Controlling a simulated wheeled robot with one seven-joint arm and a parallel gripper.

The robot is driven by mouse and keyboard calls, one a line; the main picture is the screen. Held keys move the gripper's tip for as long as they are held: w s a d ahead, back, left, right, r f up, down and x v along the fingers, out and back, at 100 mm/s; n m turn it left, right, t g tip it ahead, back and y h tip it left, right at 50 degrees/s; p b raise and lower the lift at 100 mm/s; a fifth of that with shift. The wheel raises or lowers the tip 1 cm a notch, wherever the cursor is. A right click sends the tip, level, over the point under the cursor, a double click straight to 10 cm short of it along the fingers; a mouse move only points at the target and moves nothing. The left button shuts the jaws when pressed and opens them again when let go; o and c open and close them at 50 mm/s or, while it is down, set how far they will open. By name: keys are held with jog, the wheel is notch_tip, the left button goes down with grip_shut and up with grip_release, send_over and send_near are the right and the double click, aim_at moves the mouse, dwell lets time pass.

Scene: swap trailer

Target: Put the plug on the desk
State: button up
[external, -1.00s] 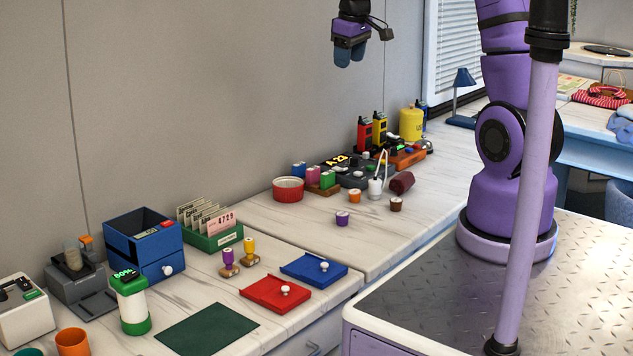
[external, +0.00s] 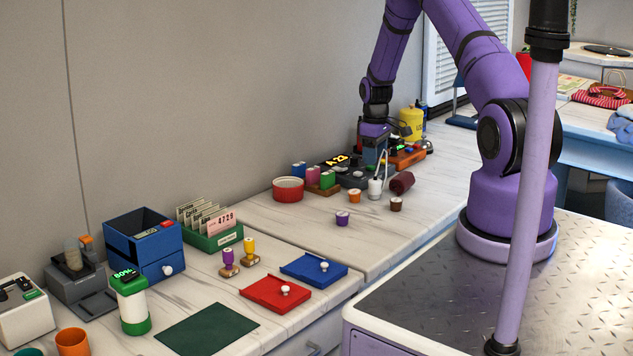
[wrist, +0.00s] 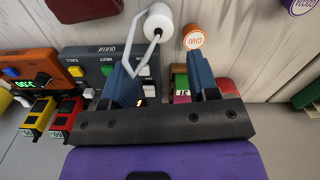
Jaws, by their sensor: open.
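A small white cylinder (external: 375,188) with thin white cords rising from it stands on the white marbled desk (external: 400,222); it may be the plug. In the wrist view the white cylinder (wrist: 158,22) lies ahead of my gripper, and its cords run back towards the left finger. My gripper (external: 375,158) is low over the dark grey box with keys. In the wrist view my gripper (wrist: 162,62) has its two blue fingers apart, with part of the dark grey box (wrist: 95,60) between them. Whether a finger touches the cords cannot be told.
An orange device (wrist: 42,68), yellow unit (wrist: 38,115) and red unit (wrist: 66,118) are left of the fingers. A green and pink block (wrist: 181,85) is close by the right finger. A maroon cylinder (external: 402,182) lies nearby.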

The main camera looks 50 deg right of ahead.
aim_at(376, 180)
notch_tip(376, 180, down, 11)
jog(key=shift+d+r, duration=0.15)
jog(key=c, duration=0.8)
jog(key=shift+r, duration=0.45)
jog(key=r, duration=0.3)
jog(key=shift+s, duration=0.2)
jog(key=s+a, duration=0.2)
jog(key=s, duration=0.2)
jog(key=s+a, duration=0.3)
jog(key=s, duration=0.2)
jog(key=s+a+r, duration=0.1)
jog(key=s+a, duration=0.2)
jog(key=s, duration=0.1)
jog(key=shift+s, duration=0.3)
